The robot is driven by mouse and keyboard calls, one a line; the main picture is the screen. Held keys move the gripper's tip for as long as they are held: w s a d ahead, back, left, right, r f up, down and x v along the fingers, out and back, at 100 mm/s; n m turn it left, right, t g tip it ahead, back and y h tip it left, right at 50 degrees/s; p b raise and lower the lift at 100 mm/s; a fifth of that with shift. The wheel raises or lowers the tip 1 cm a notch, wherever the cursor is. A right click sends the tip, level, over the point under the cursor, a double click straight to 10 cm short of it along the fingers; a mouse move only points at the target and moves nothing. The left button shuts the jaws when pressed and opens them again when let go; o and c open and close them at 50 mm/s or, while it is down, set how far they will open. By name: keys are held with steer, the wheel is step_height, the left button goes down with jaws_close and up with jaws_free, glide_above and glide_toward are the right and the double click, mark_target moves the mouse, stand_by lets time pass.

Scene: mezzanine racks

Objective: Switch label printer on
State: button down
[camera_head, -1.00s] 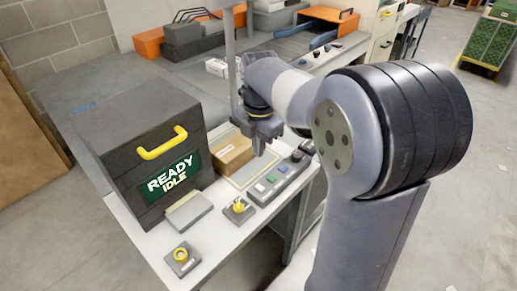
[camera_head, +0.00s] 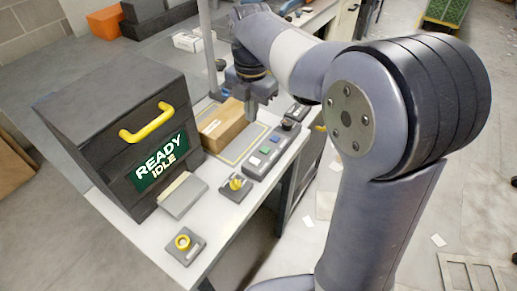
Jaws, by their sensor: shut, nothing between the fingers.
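The label printer (camera_head: 110,125) appears to be the big dark grey box with a yellow handle (camera_head: 148,122) on the left of the bench. Its green display (camera_head: 160,162) reads "READY IDLE". A small box with a yellow rotary knob (camera_head: 236,184) stands in front of it, and another with a round yellow control (camera_head: 183,242) sits nearer the bench corner. A grey button strip (camera_head: 267,152) carries green, blue and dark buttons and a black knob. My gripper (camera_head: 254,113) is shut and empty, pointing down above the bench behind the strip, beside the cardboard box. Its tips are partly unclear.
The cardboard box (camera_head: 221,124) stands between printer and gripper. A grey wedge-shaped block (camera_head: 183,196) lies before the printer. A thin upright post (camera_head: 208,45) rises behind. Orange and grey bins (camera_head: 105,22) are farther back. The floor at right is mostly clear, with scattered papers.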

mark_target(252, 157)
step_height(252, 157, down, 14)
steer(key=shift+w+a, duration=0.1)
stand_by(0.7)
steer(key=shift+p, duration=0.4)
steer(key=shift+a+f, duration=0.1)
steer(key=shift+f, duration=0.1)
steer(key=shift+s+d+r, duration=0.3)
steer(key=shift+s+d, duration=0.15)
steer(key=shift+d, duration=0.2)
steer(key=shift+r, duration=0.1)
